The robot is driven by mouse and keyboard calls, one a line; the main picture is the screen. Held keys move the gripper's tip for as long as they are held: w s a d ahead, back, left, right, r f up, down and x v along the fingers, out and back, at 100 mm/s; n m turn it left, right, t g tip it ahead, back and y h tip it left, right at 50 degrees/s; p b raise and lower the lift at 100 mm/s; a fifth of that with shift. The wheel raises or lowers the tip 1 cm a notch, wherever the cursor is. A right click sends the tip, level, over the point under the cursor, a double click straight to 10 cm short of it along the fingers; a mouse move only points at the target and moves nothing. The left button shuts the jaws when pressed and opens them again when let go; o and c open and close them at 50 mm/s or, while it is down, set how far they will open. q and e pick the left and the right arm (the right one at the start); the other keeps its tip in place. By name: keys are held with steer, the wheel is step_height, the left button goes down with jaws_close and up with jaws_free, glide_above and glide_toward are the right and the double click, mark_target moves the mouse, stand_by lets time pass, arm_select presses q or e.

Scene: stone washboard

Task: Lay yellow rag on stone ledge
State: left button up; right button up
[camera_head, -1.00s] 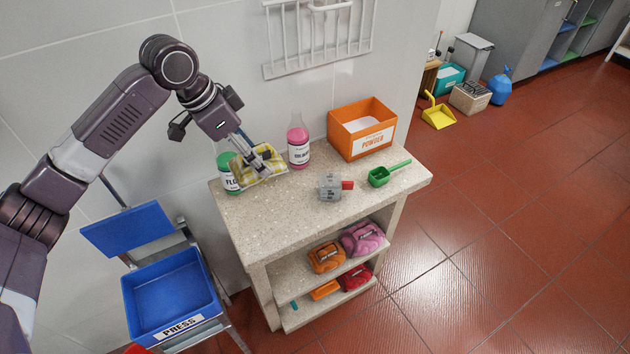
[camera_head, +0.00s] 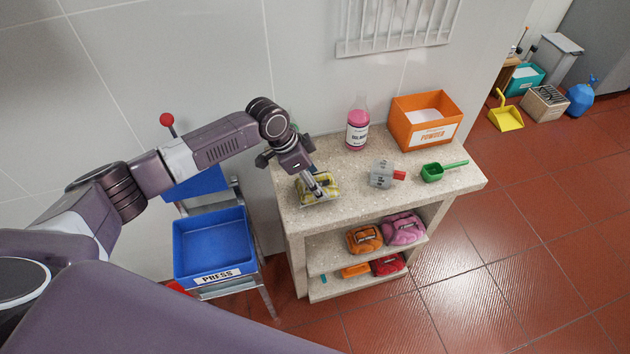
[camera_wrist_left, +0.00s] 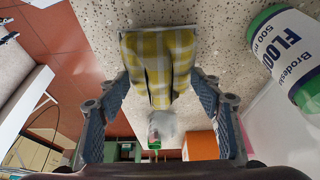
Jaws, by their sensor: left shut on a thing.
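The yellow checked rag (camera_head: 305,194) is at the left end of the speckled stone ledge (camera_head: 345,202), which is the top of a stone stand. My left gripper (camera_head: 318,187) is shut on the rag from above. In the left wrist view the rag (camera_wrist_left: 152,62) shows between the fingers (camera_wrist_left: 160,80) against the speckled stone. I cannot tell how much of the rag touches the stone. My right gripper is not in view.
A pink bottle (camera_head: 357,134), orange powder box (camera_head: 402,135), grey block (camera_head: 381,175) and green scoop (camera_head: 432,173) stand on the ledge. A blue press bucket (camera_head: 215,243) is left.

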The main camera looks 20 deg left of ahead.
arm_select(q)
steer(key=shift+f, duration=0.75)
steer(key=shift+f, duration=0.2)
steer(key=o, duration=1.3)
